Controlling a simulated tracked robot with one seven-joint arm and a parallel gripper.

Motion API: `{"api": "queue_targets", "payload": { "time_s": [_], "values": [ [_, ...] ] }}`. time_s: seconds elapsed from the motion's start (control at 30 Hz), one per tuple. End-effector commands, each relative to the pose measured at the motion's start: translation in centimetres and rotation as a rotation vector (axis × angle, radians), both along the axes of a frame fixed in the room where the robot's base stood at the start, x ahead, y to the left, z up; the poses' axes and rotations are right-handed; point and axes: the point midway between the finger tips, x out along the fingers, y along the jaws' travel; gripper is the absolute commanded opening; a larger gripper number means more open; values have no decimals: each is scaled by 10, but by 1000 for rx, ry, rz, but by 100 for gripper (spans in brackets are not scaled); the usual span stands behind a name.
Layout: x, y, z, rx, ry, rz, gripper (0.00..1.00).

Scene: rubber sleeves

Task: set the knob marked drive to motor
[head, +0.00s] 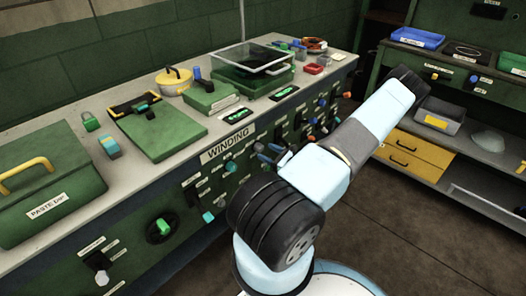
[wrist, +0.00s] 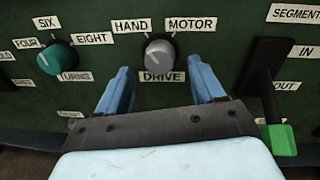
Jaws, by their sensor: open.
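The drive knob (wrist: 159,55) is a round grey knob on the dark green panel, with the label DRIVE (wrist: 162,77) just below it. HAND (wrist: 131,26) is printed at its upper left and MOTOR (wrist: 192,24) at its upper right. I cannot clearly tell which mark its pointer faces. My gripper (wrist: 160,80) is open, its two blue fingers apart to the left and right of the knob's lower side, with nothing between them held.
A teal knob (wrist: 57,57) with number labels sits left of the drive knob. A lever with a green grip (wrist: 279,139) juts out at right, close to my gripper. The green WINDING cabinet (head: 225,150) carries many controls. Open floor (head: 400,220) lies right of it.

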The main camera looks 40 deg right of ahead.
Motion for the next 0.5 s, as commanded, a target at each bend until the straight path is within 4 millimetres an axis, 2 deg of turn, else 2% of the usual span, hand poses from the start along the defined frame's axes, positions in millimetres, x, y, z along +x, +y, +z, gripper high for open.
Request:
{"api": "queue_targets", "payload": {
  "time_s": [0.2,0.5],
  "values": [
    [24,4,0,0,0,1,68],
    [30,5,0,0,1,-1,68]
  ]
}}
